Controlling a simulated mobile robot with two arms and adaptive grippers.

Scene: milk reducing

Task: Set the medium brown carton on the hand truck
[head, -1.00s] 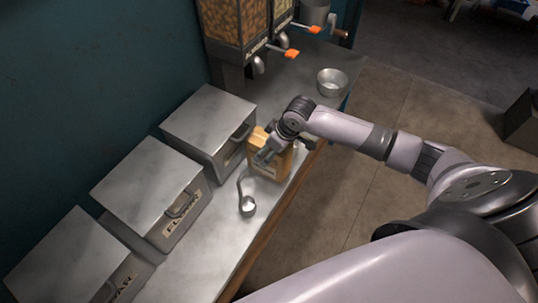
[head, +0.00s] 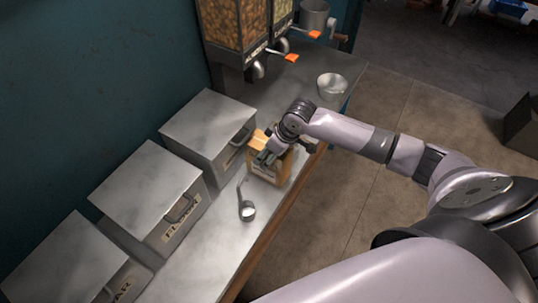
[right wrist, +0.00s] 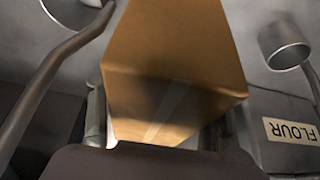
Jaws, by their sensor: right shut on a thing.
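A brown carton (head: 268,178) stands on the metal counter, in front of the farthest metal bin. My right gripper (head: 265,158) is shut on it; the gripper partly hides the carton in the head view. In the right wrist view the carton (right wrist: 175,55) fills the middle, between the two fingers of the right gripper (right wrist: 155,125). I cannot tell whether its base touches the counter. The hand truck is not visible. My left gripper is not in view.
A metal scoop (head: 247,211) lies on the counter close to the carton. Lidded metal bins, one labelled FLOUR (head: 150,195), line the wall. A metal bowl (head: 332,86) and dispensers (head: 238,25) stand farther back. Open floor (head: 350,200) lies right of the counter.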

